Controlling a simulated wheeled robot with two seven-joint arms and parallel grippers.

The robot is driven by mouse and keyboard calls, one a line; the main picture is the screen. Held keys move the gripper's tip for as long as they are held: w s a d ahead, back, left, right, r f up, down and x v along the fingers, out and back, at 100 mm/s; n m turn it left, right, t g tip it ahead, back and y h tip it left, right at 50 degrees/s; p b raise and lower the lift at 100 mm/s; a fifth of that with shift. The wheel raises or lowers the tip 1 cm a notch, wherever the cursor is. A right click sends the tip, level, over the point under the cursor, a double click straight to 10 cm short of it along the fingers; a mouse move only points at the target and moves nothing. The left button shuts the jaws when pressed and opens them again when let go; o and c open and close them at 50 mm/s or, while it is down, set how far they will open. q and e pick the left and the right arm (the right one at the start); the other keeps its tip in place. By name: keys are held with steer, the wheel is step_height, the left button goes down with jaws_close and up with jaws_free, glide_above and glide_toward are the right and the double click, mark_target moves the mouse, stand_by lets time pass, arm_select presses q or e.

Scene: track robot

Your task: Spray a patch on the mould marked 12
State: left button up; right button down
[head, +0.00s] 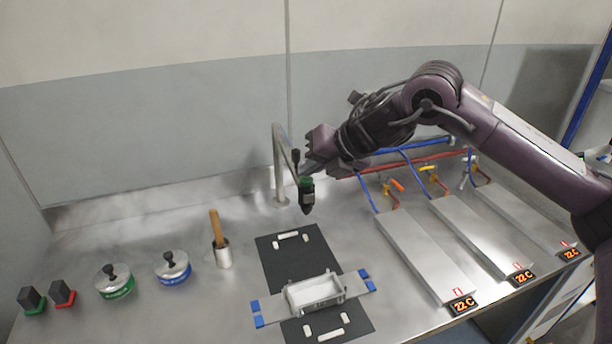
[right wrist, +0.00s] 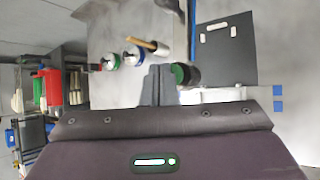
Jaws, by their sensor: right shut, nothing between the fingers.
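A white open mould (head: 314,291) sits on a metal plate with blue ends, across a black mat (head: 283,262). There is a mark on its front wall, but I cannot read it. A black spray head with a green band (head: 307,195) hangs, nozzle down, from a bent metal post (head: 281,160) behind the mat. It also shows in the right wrist view (right wrist: 182,74). My right gripper (head: 312,158) is above the bench by the top of the spray head. In the right wrist view its fingers (right wrist: 157,85) are shut, empty and beside the spray head; contact is unclear.
Three metal plates (head: 425,255) with displays and blue and red hoses stand at the right. At the left are a green-banded lidded pot (head: 115,283), a blue-banded one (head: 173,268), a cup with a wooden handle (head: 222,255), and green and red blocks (head: 62,293).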

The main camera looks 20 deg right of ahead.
mark_target(311, 181)
steer(key=shift+r, duration=0.3)
step_height(311, 181, up, 6)
steer(key=p, duration=0.5)
stand_by(0.7)
